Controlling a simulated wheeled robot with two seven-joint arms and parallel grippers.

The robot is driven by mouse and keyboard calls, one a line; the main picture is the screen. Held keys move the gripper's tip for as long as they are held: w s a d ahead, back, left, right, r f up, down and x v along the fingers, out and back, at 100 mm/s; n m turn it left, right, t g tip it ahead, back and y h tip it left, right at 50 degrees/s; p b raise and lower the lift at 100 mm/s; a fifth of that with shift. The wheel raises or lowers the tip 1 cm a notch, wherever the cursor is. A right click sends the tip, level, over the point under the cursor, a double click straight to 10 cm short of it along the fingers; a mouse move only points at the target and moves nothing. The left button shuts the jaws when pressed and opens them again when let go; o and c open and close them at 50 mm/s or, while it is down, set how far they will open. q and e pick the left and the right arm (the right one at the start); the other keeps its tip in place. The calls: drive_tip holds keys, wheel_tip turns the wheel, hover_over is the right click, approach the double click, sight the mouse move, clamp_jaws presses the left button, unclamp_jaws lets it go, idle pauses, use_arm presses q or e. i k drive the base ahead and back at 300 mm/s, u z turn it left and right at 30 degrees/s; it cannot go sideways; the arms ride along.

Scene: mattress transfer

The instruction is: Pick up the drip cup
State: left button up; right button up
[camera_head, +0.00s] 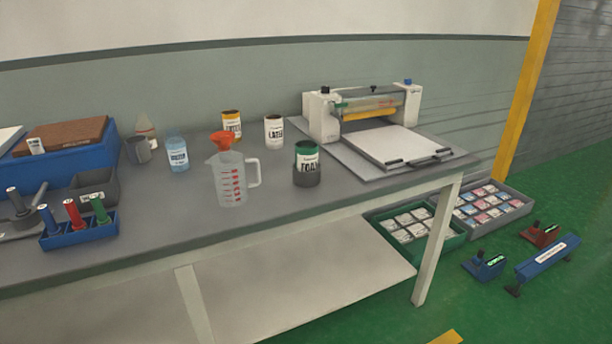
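Nothing in the camera_head view is labelled as the drip cup. A small grey open cup (138,151) stands upright at the back left of the grey table (330,200), left of a blue-labelled bottle, and may be it. A green-topped can marked "FOAM" (307,156) has a dark grey lower part, which could be a cup around it; I cannot tell. Neither of my grippers is in view.
Behind stand a yellow-labelled can (231,125) and a white can (274,131). The blue-labelled bottle (177,154) stands near the cup. A roller machine (365,115) fills the table's right end; a blue rack (80,230) of coloured handles is at left. Crates (493,208) lie on the green floor.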

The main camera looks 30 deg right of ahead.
sight(306, 180)
drive_tip(key=z, duration=1.95)
drive_tip(key=k, duration=0.8)
drive_tip(key=u, duration=0.9)
drive_tip(key=i, duration=0.55)
drive_tip(key=u, duration=0.05)
